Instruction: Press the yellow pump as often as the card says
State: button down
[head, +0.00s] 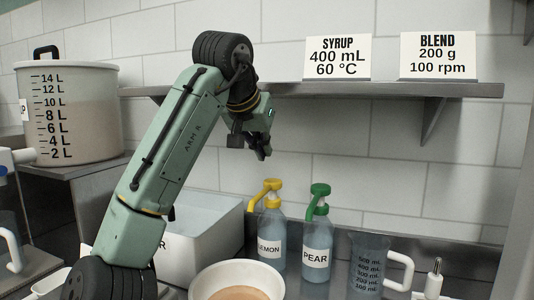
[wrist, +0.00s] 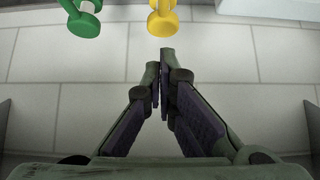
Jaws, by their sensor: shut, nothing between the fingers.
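The yellow pump (head: 270,192) tops a clear bottle labelled LEMON (head: 271,245) on the counter. The yellow pump also shows at the top of the wrist view (wrist: 162,18). My gripper (head: 261,153) hangs above the yellow pump, apart from it, and points down. Its fingers (wrist: 161,55) are shut and empty in the wrist view. The cards on the shelf read SYRUP 400 mL 60 °C (head: 339,57) and BLEND 200 g 100 rpm (head: 438,55). Neither readable card shows a number of presses.
A bottle labelled PEAR (head: 316,250) with a green pump (head: 319,192) stands close on the right. A bowl (head: 274,275), a white bin (head: 205,222) and a measuring jug (head: 366,272) are nearby. The shelf (head: 400,91) runs behind my gripper. A large graduated pot (head: 75,112) stands left.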

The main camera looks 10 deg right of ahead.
aim_at(273, 182)
jog(key=p+x, duration=0.1)
jog(key=x, duration=0.7)
jog(key=shift+w+d+f+p, duration=0.15)
jog(key=shift+f+p, duration=0.05)
jog(key=shift+p, duration=0.2)
